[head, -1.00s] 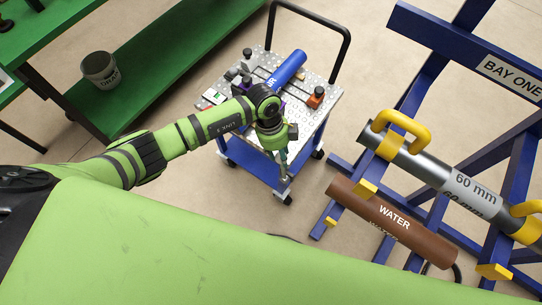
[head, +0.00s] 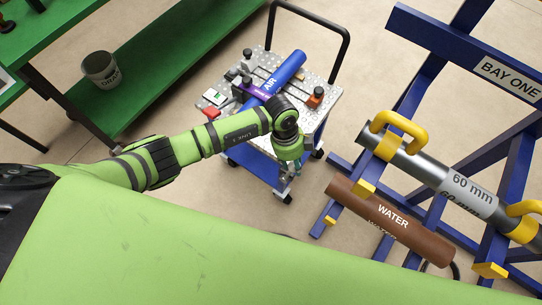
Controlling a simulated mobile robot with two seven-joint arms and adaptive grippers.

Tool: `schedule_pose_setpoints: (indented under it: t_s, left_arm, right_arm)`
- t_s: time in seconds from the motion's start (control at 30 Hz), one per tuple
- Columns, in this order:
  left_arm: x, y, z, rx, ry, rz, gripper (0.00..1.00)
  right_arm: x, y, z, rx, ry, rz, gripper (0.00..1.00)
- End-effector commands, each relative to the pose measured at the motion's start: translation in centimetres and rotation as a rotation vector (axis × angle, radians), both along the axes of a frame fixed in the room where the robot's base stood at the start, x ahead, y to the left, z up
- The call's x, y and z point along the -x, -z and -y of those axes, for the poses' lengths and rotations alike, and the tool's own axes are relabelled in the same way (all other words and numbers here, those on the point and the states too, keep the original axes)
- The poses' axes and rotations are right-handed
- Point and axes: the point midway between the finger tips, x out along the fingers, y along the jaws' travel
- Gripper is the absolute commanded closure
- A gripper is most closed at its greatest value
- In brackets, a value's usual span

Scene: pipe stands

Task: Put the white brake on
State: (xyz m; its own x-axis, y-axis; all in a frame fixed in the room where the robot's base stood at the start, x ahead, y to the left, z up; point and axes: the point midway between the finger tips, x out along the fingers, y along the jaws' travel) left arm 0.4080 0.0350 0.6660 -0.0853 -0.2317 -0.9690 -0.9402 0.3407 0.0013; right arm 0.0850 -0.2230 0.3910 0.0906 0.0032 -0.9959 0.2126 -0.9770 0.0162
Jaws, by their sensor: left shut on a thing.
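The cart (head: 322,92) has a perforated grey top, a blue lower body and dark casters. My left gripper (head: 291,174) points down at the cart's near right edge. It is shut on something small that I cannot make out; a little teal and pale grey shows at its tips. I cannot pick out a white brake for certain. A caster (head: 284,198) shows just below the gripper, too small to tell any brake on it. My right gripper is not in view.
A blue AIR pipe (head: 285,70) lies on the cart among clamps. A black push handle (head: 345,40) rises behind. At right, a blue rack (head: 436,37) holds a 60 mm pipe (head: 421,165) and a brown WATER pipe (head: 352,207). A green bench (head: 165,60) stands at left.

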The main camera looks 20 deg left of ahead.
Motion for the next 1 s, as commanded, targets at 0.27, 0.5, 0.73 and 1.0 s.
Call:
schedule_pose_setpoints:
  t_s: [0.27,0.5,0.73,1.0]
  left_arm:
    - [0.4,0.4,1.4,0.006,0.003,0.001,0.75]
    - [1.0,1.0,2.9,0.005,0.002,0.0,0.75]
    - [1.2,1.3,3.6,0.003,0.0,0.001,0.44]
    - [1.2,1.3,3.5,0.001,0.001,0.001,0.41]
  right_arm:
    - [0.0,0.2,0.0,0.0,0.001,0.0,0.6]
    - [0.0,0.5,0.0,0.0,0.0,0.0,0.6]
    - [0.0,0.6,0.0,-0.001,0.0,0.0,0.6]
    - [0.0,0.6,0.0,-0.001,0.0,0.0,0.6]
